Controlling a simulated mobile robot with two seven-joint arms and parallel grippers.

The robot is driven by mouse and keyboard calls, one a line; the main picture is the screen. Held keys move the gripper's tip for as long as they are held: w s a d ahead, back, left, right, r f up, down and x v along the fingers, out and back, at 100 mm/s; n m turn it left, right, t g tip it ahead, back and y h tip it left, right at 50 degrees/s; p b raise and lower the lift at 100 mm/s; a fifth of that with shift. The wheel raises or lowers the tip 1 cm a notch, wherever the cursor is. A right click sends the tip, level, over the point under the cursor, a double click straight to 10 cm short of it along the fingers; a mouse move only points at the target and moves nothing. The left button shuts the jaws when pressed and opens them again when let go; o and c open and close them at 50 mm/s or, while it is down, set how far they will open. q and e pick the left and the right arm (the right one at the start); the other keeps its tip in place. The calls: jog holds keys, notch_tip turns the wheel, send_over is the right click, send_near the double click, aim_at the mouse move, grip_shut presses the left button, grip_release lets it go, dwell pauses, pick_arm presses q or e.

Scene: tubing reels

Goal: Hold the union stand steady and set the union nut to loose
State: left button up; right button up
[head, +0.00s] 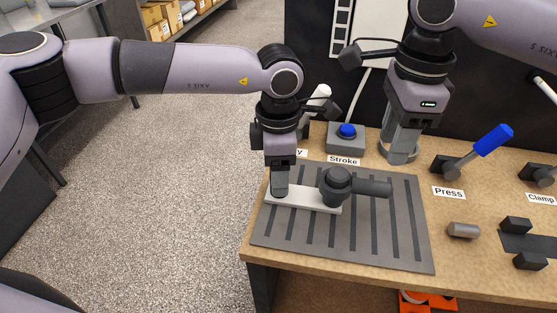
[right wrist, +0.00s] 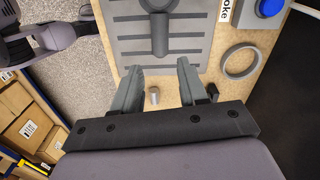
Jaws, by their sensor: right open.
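The union stand (head: 316,202) is a white flat bar on the grey slotted mat. A dark round union body (head: 337,187) stands on its right end, with a dark cylinder (head: 373,188) pointing right. The union also shows in the right wrist view (right wrist: 159,35). I cannot tell the nut apart from the body. My left gripper (head: 280,191) points down at the left end of the bar, fingertips at its top; whether they are closed on something is hidden. My right gripper (head: 400,145) is open and empty, above the bench behind and right of the union; its spread fingers show in the wrist view (right wrist: 157,82).
The grey slotted mat (head: 400,235) lies at the bench's left. A grey ring (right wrist: 241,61) lies near the blue Stroke button (head: 347,131). A small metal cylinder (head: 464,230), the blue-handled Press lever (head: 490,142) and dark blocks (head: 530,261) stand to the right.

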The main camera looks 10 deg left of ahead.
pick_arm(q)
grip_shut()
pick_arm(e)
grip_shut()
pick_arm(q)
jog(key=shift+r, duration=0.1)
pick_arm(e)
jog(key=s+a+m+t+h, duration=0.1)
jog(key=s+a+t+h, duration=0.3)
jog(key=s, duration=0.7)
jog(key=shift+s+a+r+t, duration=0.25)
jog(key=shift+s+a+t, duration=0.1)
jog(key=shift+t, duration=0.15)
